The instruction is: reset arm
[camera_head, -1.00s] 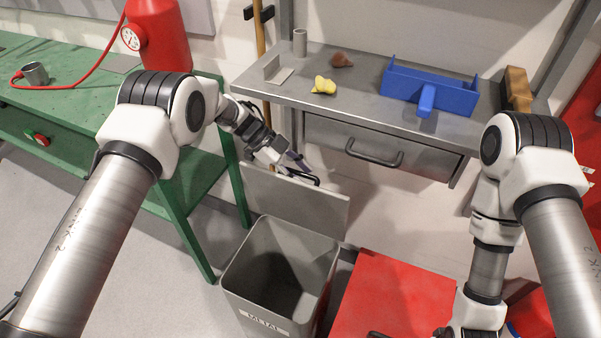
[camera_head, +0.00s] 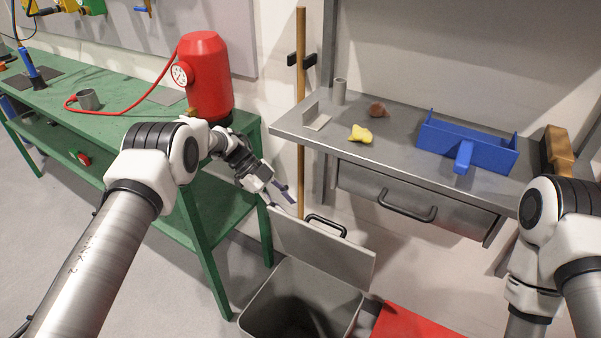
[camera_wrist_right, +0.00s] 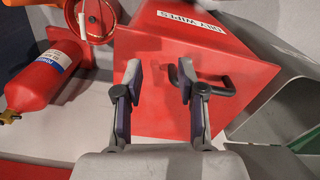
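My left gripper (camera_head: 283,198) is in the head view, just left of the raised lid of a grey bin (camera_head: 255,306). Its fingers look apart, with nothing visible between them. The lid (camera_head: 335,258) stands up at the bin's back edge, with a black handle (camera_head: 327,226) at its top. The gripper appears apart from that handle. My right gripper (camera_wrist_right: 160,80) shows in the right wrist view, with its two fingers apart and empty. It is over a red box (camera_wrist_right: 205,50) labelled for oily wipes, and the box's black handle is partly behind the right finger. The head view does not show this gripper.
A green bench (camera_head: 115,120) with a red tank (camera_head: 205,75) is at the left. A red extinguisher (camera_wrist_right: 45,80) lies left in the wrist view.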

